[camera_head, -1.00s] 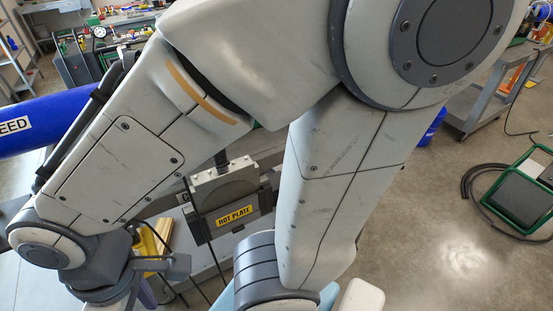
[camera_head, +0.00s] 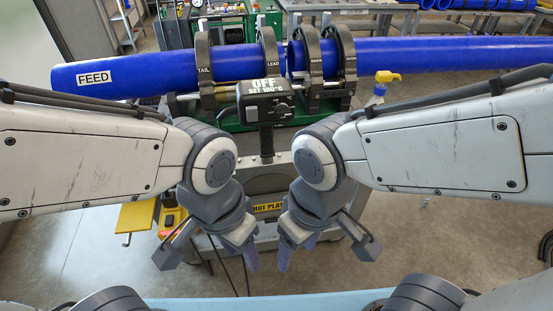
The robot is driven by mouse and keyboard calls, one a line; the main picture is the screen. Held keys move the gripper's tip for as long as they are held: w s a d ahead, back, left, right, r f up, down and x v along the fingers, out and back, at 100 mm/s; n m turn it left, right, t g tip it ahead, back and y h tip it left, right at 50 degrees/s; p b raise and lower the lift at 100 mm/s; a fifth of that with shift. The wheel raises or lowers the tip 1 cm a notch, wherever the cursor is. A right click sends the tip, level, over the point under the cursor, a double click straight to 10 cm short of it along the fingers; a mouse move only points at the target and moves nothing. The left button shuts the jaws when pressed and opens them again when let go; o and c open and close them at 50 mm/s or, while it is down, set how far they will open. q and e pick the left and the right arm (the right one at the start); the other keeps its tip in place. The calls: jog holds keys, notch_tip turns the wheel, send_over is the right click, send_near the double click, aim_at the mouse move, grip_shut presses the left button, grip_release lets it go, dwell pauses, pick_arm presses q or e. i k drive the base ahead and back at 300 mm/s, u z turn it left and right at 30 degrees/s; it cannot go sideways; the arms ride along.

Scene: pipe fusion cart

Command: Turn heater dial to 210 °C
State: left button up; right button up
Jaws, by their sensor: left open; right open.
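The heater body below carries a yellow "HOT PLATE" label (camera_head: 268,207), partly hidden by my grippers. My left gripper (camera_head: 243,252) is open and empty, pointing down, below and left of the dial. My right gripper (camera_head: 297,252) is open and empty, pointing down below the dial. Neither touches the box.
A blue pipe marked FEED (camera_head: 150,75) lies in the dark clamp rings (camera_head: 204,70) behind the box, and another blue pipe (camera_head: 430,54) extends right. A yellow-topped bottle (camera_head: 380,84) stands right of the clamps. A yellow piece (camera_head: 136,217) is at lower left.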

aim_at(282, 109)
jog(key=z, duration=1.6)
jog(key=k, duration=0.45)
jog(key=u, duration=0.7)
